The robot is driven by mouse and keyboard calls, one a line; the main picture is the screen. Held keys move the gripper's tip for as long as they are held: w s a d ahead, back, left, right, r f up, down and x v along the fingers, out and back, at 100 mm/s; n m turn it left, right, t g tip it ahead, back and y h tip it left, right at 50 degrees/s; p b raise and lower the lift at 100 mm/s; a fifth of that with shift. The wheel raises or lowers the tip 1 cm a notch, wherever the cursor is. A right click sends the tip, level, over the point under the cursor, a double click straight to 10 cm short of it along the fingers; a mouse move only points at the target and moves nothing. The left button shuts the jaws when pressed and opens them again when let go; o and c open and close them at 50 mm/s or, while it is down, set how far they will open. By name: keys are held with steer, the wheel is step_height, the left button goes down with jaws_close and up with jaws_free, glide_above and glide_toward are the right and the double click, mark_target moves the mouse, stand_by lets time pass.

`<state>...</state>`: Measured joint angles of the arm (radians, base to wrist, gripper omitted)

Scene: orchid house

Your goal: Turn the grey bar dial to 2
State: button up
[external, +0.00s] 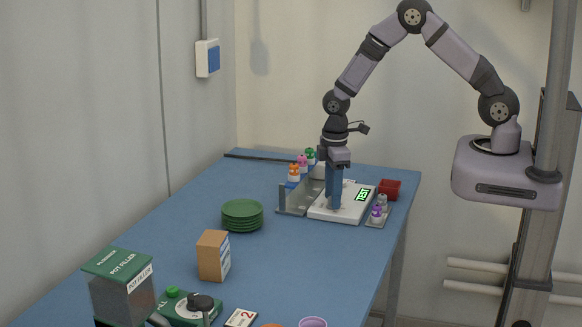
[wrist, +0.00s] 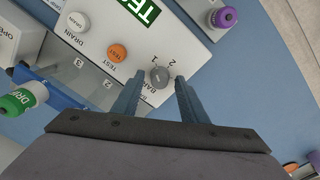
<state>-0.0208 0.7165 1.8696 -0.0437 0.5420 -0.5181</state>
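The grey bar dial (wrist: 159,76) sits on a white panel (wrist: 195,43) with the marks 1 and 2 printed just above it in the wrist view. Its pointer is too small to read with certainty. My gripper (wrist: 159,77) is open, its two blue fingers standing on either side of the dial, with a visible gap to it on each side. In the external view my gripper (external: 334,206) points down over the white panel (external: 353,203), and its fingers hide the dial.
An orange TEST button (wrist: 117,52) and a white DRAIN button (wrist: 78,22) lie left of the dial. Green plates (external: 242,214) stand left on the table.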

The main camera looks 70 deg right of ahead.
jaws_close()
steer(key=shift+m, duration=0.4)
steer(key=m+b, duration=0.1)
steer(key=m, duration=0.4)
steer(key=shift+w+m, duration=0.1)
steer(key=shift+m, duration=0.2)
steer(key=m, duration=0.5)
steer(key=shift+b, duration=0.4)
steer(key=shift+m, duration=0.3)
jaws_free()
